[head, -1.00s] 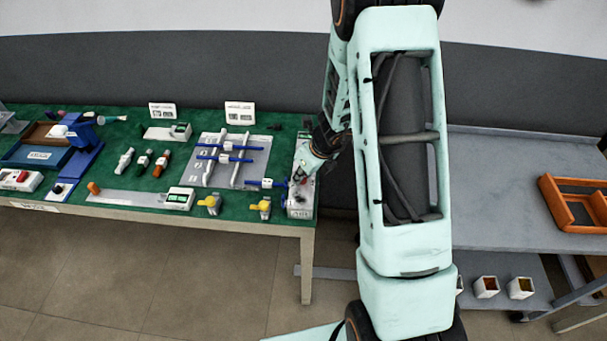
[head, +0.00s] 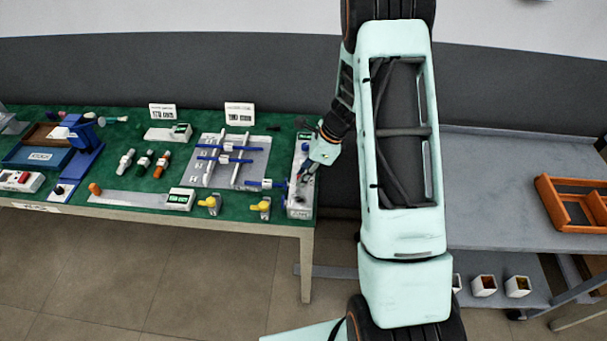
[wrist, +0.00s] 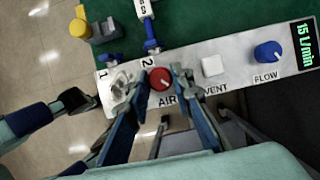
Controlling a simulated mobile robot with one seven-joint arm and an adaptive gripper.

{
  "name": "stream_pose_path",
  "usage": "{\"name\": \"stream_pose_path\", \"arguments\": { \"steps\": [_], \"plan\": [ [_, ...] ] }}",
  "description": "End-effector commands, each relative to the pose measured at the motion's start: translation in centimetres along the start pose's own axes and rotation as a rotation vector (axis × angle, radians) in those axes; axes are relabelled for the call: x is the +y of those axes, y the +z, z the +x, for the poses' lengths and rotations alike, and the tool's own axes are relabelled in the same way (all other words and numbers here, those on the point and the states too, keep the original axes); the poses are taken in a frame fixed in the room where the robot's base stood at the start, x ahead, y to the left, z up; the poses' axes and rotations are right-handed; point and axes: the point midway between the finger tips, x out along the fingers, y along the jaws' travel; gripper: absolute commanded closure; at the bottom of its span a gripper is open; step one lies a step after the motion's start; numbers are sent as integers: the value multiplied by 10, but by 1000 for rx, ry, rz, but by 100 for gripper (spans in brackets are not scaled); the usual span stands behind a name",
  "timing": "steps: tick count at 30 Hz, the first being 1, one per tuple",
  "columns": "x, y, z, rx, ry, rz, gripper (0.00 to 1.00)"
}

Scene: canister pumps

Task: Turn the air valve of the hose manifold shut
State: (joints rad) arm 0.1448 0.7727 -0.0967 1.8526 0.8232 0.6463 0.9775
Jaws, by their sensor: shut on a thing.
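The hose manifold (head: 299,201) is a pale panel at the right end of the green bench. In the wrist view its panel (wrist: 240,78) carries a round red knob (wrist: 160,79) with a small white pointer, above the word AIR. My gripper (wrist: 157,84) has one finger on each side of this red air valve and is shut on it. In the head view my gripper (head: 307,171) reaches down onto the manifold, and the knob is hidden there. The fingers partly cover the panel's lettering.
Beside the air valve are a white VENT button (wrist: 212,66), a blue FLOW knob (wrist: 268,54) and a display (wrist: 305,42) reading 15 L/min. Blue hose fittings (wrist: 152,46) stand at ports 1 and 2. Yellow-topped valves (head: 262,205) lie to the left.

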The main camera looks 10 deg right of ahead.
Motion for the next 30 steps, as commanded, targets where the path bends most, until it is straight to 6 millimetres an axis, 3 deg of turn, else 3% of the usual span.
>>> {"name": "stream_pose_path", "arguments": {
  "steps": [18,30],
  "plan": [
    [-4,0,2,0,214,-517,100],
    [-5,1,1,0,293,-707,100]
  ]
}}
